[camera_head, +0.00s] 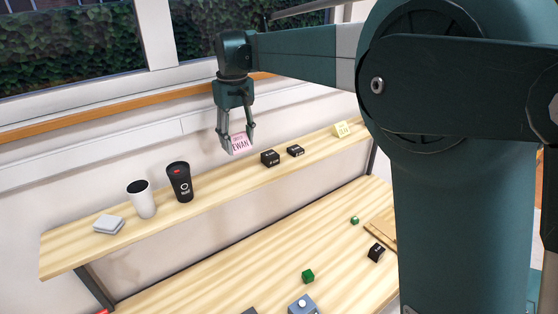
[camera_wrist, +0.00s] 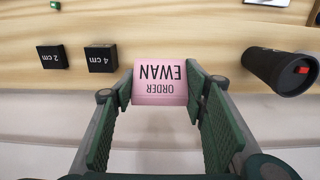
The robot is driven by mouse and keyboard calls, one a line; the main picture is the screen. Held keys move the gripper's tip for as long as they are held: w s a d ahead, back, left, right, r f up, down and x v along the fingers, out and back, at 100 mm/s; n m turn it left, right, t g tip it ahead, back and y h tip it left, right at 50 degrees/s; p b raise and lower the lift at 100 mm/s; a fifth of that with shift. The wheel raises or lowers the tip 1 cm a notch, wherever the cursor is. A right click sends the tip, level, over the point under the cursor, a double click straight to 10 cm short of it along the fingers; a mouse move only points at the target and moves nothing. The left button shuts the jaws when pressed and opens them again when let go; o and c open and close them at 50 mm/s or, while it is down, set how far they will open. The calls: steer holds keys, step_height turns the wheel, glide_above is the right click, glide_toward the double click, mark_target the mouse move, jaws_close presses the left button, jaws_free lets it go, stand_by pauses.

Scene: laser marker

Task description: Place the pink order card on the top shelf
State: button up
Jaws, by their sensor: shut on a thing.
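The pink order card (camera_head: 241,142), marked "EWAN", is between the two fingers of my gripper (camera_head: 238,147), which is shut on it. In the wrist view the card (camera_wrist: 160,82) is gripped at its left and right edges by the green finger pads, and its text reads upside down. The wooden top shelf (camera_head: 222,182) runs along the wall below the window. The card shows over the shelf's back part, and I cannot tell whether it touches the shelf.
On the shelf, a black cup (camera_head: 180,182), a white cup (camera_head: 142,200) and pale coasters (camera_head: 109,224) stand left; black blocks (camera_head: 270,158) and a yellow card (camera_head: 342,129) stand right. Bare shelf lies between black cup and blocks. A lower worktop holds a green cube (camera_head: 308,276).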

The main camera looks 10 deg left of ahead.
glide_above(241, 173)
steer(key=shift+s+d+f, duration=0.1)
steer(key=shift+f, duration=2.75)
steer(key=shift+f+p, duration=0.45)
steer(key=shift+f, duration=1.65)
steer(key=shift+f, duration=0.15)
steer(key=o, duration=0.9)
steer(key=shift+r+b, duration=0.4)
steer(key=shift+r, duration=5.75)
